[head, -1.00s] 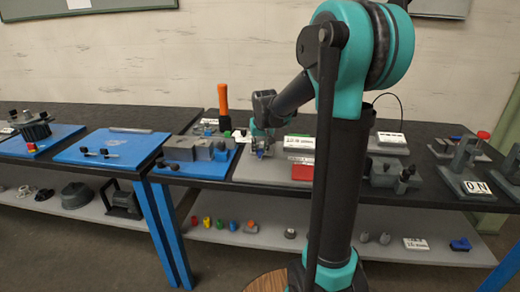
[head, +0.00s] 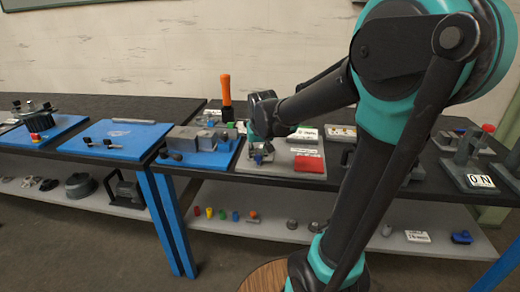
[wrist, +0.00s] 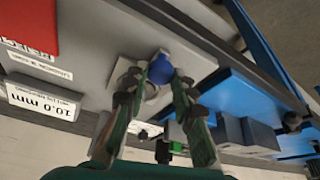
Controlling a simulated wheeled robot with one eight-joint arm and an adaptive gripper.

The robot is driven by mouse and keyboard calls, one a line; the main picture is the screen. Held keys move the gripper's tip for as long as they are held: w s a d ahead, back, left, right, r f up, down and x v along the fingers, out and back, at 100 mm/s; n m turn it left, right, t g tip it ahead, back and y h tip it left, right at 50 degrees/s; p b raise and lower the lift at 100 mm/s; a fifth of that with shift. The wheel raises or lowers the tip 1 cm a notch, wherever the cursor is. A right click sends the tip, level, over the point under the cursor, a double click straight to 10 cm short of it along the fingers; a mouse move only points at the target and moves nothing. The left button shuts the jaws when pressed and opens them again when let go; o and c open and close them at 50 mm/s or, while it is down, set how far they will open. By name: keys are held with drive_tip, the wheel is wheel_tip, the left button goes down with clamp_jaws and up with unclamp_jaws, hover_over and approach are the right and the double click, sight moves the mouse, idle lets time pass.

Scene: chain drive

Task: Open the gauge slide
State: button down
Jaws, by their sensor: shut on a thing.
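The gauge slide's grey board (head: 282,179) lies on the bench, with a red block (head: 310,165) at its right. A blue round knob (wrist: 158,68) sits on a pale metal plate (wrist: 190,62) in the wrist view. My gripper (head: 259,150) is over the left part of the board. In the wrist view, my gripper's fingertips (wrist: 163,76) are closed on either side of the blue knob. The knob is only a small blue spot in the head view, and most of the slide is hidden behind my gripper.
A white "10.0 mm" label (wrist: 44,103) stands near the red block. A blue board with grey blocks (head: 195,160) is close on the left, and an orange upright handle (head: 226,90) stands behind. A grey fixture marked "0 N" (head: 480,182) is far right. The left blue board is mostly bare.

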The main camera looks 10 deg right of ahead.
drive_tip(key=shift+s, duration=0.1)
drive_tip(key=c, duration=1.2)
unclamp_jaws()
drive_tip(key=v, duration=1.2)
drive_tip(key=s+d+f, duration=0.2)
drive_tip(key=s+f, duration=0.3)
drive_tip(key=f, duration=0.2)
drive_tip(key=s+d+f, duration=0.3)
drive_tip(key=s+f, duration=0.1)
drive_tip(key=f, duration=0.4)
drive_tip(key=s+d+f, duration=0.2)
drive_tip(key=s+f, duration=0.3)
drive_tip(key=f, duration=0.2)
drive_tip(key=shift+s+d+f, duration=0.2)
drive_tip(key=shift+s, duration=0.15)
